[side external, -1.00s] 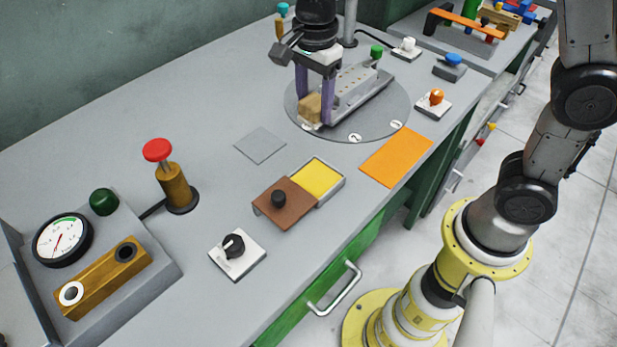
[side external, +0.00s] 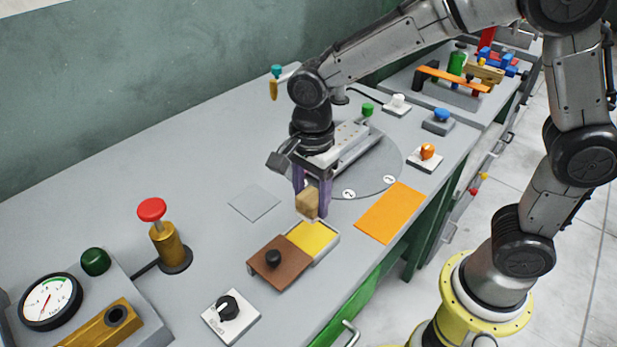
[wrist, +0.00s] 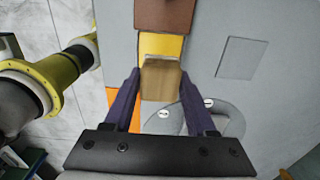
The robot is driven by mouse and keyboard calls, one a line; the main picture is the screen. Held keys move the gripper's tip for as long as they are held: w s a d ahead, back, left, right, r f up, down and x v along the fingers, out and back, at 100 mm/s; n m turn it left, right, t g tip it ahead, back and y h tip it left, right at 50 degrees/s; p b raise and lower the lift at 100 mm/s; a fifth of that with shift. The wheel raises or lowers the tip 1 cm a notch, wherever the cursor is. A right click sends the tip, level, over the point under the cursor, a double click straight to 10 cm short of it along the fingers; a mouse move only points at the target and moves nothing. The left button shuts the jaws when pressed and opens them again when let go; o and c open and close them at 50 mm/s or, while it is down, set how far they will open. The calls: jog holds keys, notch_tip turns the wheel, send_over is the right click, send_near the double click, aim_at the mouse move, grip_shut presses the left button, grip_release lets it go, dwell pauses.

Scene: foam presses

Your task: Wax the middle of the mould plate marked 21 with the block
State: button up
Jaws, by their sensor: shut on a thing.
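My gripper (side external: 309,205), with purple fingers, is shut on a tan block (side external: 307,203). In the wrist view the block (wrist: 161,80) sits between the fingers and overlaps the near end of a yellow pad (wrist: 162,45). In the side view the block is by the back edge of that yellow pad (side external: 313,236); I cannot tell whether they touch. A grey turntable (side external: 385,165) behind carries a long pale plate (side external: 355,146) with a row of small dots, partly hidden by my wrist. Its small round labels are too small to read, so I cannot pick out 21.
A brown lid (side external: 280,265) with a black knob adjoins the yellow pad. An orange mat (side external: 390,213) lies to the right, a thin grey square (side external: 254,203) to the left. A red-topped post (side external: 152,211) and a dial box (side external: 228,317) stand nearer. Bare bench lies between.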

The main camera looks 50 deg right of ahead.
send_over(311, 236)
jog(key=shift+f, duration=2.9)
jog(key=shift+f, duration=0.6)
jog(key=shift+r, duration=3.6)
